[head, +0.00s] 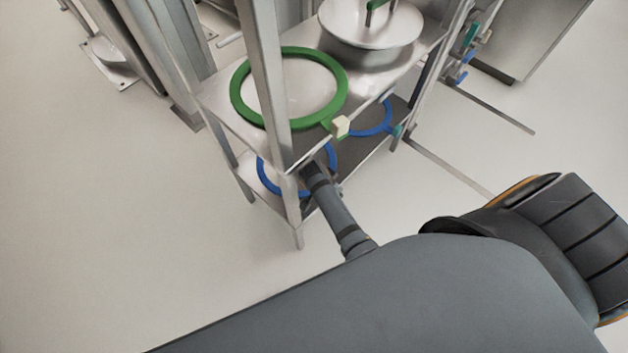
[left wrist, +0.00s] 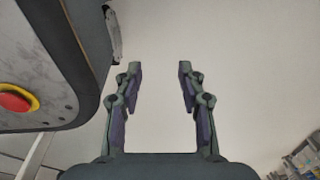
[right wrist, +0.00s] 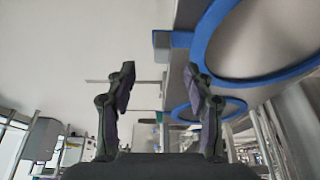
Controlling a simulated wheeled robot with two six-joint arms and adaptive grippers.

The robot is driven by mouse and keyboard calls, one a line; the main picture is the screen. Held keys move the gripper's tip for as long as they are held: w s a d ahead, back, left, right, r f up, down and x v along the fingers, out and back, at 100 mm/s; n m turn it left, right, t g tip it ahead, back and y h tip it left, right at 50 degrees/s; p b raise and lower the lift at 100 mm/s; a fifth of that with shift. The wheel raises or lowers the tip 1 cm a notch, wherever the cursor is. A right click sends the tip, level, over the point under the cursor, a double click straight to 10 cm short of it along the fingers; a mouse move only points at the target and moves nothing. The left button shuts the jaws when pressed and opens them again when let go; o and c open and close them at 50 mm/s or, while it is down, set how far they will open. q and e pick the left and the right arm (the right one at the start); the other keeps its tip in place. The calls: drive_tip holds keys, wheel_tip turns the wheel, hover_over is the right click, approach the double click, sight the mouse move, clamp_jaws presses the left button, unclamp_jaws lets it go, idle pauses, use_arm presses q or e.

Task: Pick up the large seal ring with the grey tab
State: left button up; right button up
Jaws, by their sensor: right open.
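In the head view, a large green ring (head: 239,105) with a cream tab (head: 340,126) lies on the upper shelf. Below it, a blue ring (head: 266,180) on the lower shelf is partly hidden by the shelf and post. The right wrist view shows a large blue ring (right wrist: 207,32) close by, with a blue-grey tab (right wrist: 172,40) sticking out. My right gripper (right wrist: 160,80) is open and empty, the tab ahead of its fingers; contact is not visible. It reaches the lower shelf's front edge in the head view (head: 312,172). My left gripper (left wrist: 158,70) is open and empty.
A second blue ring (head: 370,131) with a teal tab (head: 398,131) lies farther right on the lower shelf. A metal lidded pot (head: 369,35) stands on the upper shelf. A shelf post (head: 267,75) rises close to my right gripper. The floor (head: 110,220) at left is clear.

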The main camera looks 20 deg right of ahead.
use_arm(q)
drive_tip(key=w+d+r+b, duration=0.1)
drive_tip(key=w+r+b, duration=0.2)
drive_tip(key=w+b, duration=0.55)
use_arm(e)
drive_tip(key=b+x, duration=0.1)
drive_tip(key=x, duration=0.7)
drive_tip(key=shift+w+d+f, duration=0.15)
drive_tip(key=shift+w, duration=0.1)
drive_tip(key=b+x, duration=0.2)
drive_tip(key=shift+b, duration=0.4)
use_arm(q)
drive_tip(key=w+d+r, duration=0.2)
drive_tip(key=r, duration=0.6)
drive_tip(key=w+d+r+h, duration=0.1)
drive_tip(key=w+d+r, duration=0.1)
drive_tip(key=r, duration=0.7)
drive_tip(key=shift+w+d+r, duration=0.3)
drive_tip(key=shift+w+d, duration=0.05)
drive_tip(key=shift+w, duration=0.3)
use_arm(e)
clamp_jaws()
